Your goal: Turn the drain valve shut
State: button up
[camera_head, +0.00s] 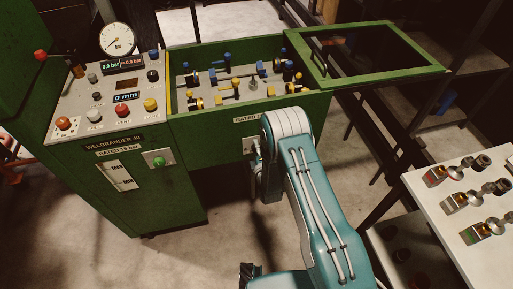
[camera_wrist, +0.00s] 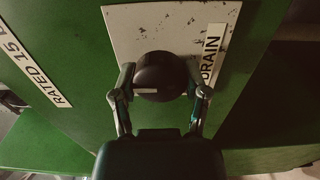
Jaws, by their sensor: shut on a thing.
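The drain valve is a round black knob (camera_wrist: 160,76) with a pale bar mark, on a white plate (camera_wrist: 125,25) labelled DRAIN (camera_wrist: 211,54) in the wrist view. My gripper (camera_wrist: 160,84) is shut on the knob, with one finger on each side of it. In the head view my teal arm covers most of the valve and the gripper at the front of the green machine; only the edge of the white plate (camera_head: 247,144) shows beside the arm.
The green machine (camera_head: 190,190) has a control panel (camera_head: 105,95) with gauge, displays and buttons at left. Its open trough (camera_head: 240,85) holds several blue and yellow fittings, with a framed lid (camera_head: 365,55) at right. A white table (camera_head: 450,225) with fittings stands at lower right.

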jog(key=o, duration=1.1)
jog(key=shift+s+a+f, duration=0.15)
jog(key=shift+f, duration=0.1)
jog(key=shift+o, duration=0.3)
jog(key=shift+a, duration=0.1)
jog(key=shift+r, duration=0.1)
jog(key=shift+s+d, duration=0.15)
jog(key=shift+d, duration=0.05)
jog(key=v, duration=1.1)
jog(key=shift+s, duration=0.25)
